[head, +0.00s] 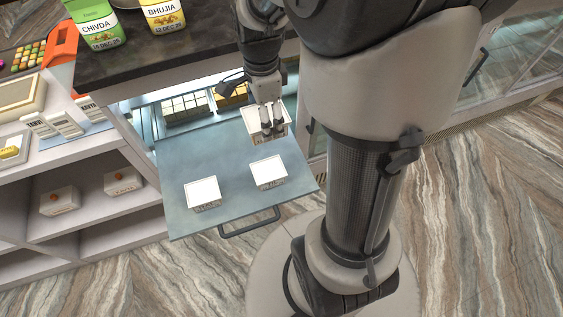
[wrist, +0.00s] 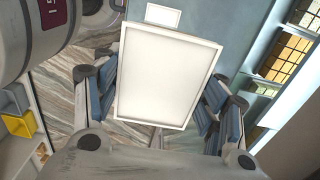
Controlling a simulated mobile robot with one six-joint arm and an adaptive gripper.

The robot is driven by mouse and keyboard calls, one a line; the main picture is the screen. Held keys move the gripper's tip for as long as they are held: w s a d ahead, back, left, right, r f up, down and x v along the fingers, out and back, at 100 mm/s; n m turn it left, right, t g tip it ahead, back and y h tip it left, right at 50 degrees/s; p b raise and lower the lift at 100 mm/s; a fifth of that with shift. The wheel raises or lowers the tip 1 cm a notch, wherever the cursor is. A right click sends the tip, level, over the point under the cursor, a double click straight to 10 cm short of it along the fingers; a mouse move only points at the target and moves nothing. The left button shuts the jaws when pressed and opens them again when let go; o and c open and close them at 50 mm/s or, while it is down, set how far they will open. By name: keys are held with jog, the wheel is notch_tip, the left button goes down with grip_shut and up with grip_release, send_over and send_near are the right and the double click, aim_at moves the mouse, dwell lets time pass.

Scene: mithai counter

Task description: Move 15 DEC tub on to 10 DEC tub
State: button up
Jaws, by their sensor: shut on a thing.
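My gripper (head: 267,127) is shut on a white-topped tub (head: 282,118) over the far right part of the pulled-out blue-grey drawer panel. In the wrist view the held tub (wrist: 166,75) fills the middle, with blue finger pads on both sides. Two more white tubs stand apart on the panel: one at the front left (head: 203,190) and one to its right (head: 267,172). One of these shows small beyond the held tub in the wrist view (wrist: 162,15). Their front labels are too small to read, so I cannot tell which dates they carry. Whether the held tub touches the panel is unclear.
The panel (head: 165,205) has bare room around the two tubs and a dark handle (head: 250,222) in front. Trays of sweets (head: 185,108) lie behind it. A dark counter (head: 175,48) with CHIVDA (head: 100,25) and BHUJIA (head: 162,14) packs overhangs. Shelves with boxes stand left.

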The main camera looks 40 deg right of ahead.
jog(key=shift+w+a+f+b, duration=0.15)
jog(key=shift+f+b, duration=1.4)
jog(key=shift+f, duration=3.25)
jog(key=shift+s+a+f+b, duration=0.1)
jog(key=shift+f+b, duration=1.4)
jog(key=shift+f, duration=3.25)
jog(key=shift+f+b, duration=0.45)
jog(key=shift+f, duration=0.1)
jog(key=o, duration=1.1)
jog(key=shift+o, duration=0.2)
jog(key=s+a+r+n+t+p, duration=0.1)
jog(key=a+r+n+p, duration=0.15)
jog(key=r, duration=0.55)
jog(key=s+a+r+n+p, duration=0.1)
jog(key=s+r+n, duration=0.15)
jog(key=r, duration=0.45)
jog(key=a+r+n+t+p, duration=0.1)
jog(key=a+r+n+p, duration=0.15)
jog(key=r, duration=0.55)
jog(key=s+a+r+n+t+b, duration=0.1)
jog(key=s+a+r+n, duration=0.3)
jog(key=s+n, duration=0.6)
notch_tip(320, 180, up, 2)
jog(key=n+t, duration=0.1)
jog(key=n, duration=0.2)
jog(key=shift+a+r+n+t, duration=0.2)
jog(key=shift+a+n+t, duration=0.1)
jog(key=shift+a+n, duration=0.05)
